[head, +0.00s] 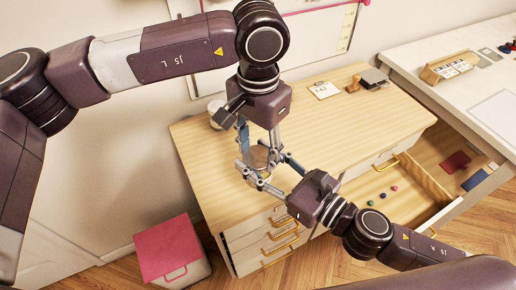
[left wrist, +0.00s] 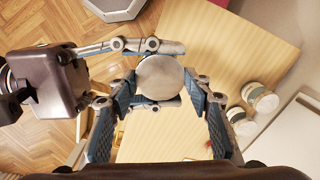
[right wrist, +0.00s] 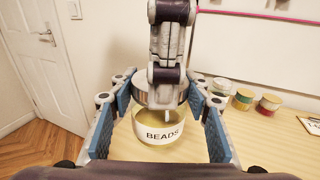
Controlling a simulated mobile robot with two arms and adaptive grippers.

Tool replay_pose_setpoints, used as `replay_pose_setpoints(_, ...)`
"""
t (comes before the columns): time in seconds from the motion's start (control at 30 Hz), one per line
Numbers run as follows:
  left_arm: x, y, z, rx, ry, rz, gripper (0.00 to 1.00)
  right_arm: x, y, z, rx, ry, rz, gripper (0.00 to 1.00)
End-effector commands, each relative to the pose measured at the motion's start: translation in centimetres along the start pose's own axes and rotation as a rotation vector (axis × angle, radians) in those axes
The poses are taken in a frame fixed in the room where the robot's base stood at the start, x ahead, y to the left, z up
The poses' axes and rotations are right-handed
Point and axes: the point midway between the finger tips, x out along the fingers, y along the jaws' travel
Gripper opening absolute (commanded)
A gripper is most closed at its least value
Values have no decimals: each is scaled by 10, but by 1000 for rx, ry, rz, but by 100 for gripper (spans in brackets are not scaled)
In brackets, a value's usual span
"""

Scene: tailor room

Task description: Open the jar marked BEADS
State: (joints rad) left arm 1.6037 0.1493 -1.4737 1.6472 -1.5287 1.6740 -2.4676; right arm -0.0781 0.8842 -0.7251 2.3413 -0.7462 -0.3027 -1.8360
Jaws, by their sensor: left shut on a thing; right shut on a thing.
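The jar with the BEADS label (right wrist: 160,133) stands on the wooden cabinet top (head: 330,135), its body clear with pale yellowish contents. Its round, pale lid (left wrist: 160,78) fills the middle of the left wrist view. My left gripper (head: 257,150) comes from above and is shut on the lid, one finger on each side. My right gripper (right wrist: 163,103) comes in low from the front and is shut around the jar. The left gripper hides part of the lid in the right wrist view, so I cannot tell whether lid and jar are apart.
Other jars (right wrist: 243,99) stand close by along the back edge. A card (head: 324,90) and a dark device (head: 374,78) lie at the far end. An open drawer (head: 383,198) with small coloured balls juts out at the right. A pink-lidded box (head: 168,247) stands on the floor.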

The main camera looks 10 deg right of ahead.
Motion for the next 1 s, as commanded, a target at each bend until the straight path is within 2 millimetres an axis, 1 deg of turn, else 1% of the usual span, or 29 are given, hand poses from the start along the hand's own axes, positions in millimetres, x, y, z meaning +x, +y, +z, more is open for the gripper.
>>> replay_pose_setpoints(0.2, 0, -1, 0, -201, 0, -1, 17, 0, 0, 1, -1, -1, -2, 0)
replay_pose_setpoints(0.3, 0, -1, 0, -275, 0, -1, 17, 0, -1, 1, -1, -1, -2, 0)
replay_pose_setpoints(0.6, 0, -1, 0, -301, 0, 0, 17, 0, -1, 0, -1, -1, -4, 0)
replay_pose_setpoints(0.63, 0, -1, 0, -301, 0, 0, 47, 0, -1, 0, -1, -1, -4, 0)
replay_pose_setpoints(0.77, 0, -1, 0, -299, 0, 0, 61, 0, -1, 0, -1, -1, -3, 0)
replay_pose_setpoints(0.8, 0, -1, 0, -298, 0, 0, 63, 0, -1, 0, -1, -1, -3, 0)
replay_pose_setpoints(1.0, 0, 0, 0, -296, 0, 0, 63, 0, 0, 1, -1, -1, -1, 0)
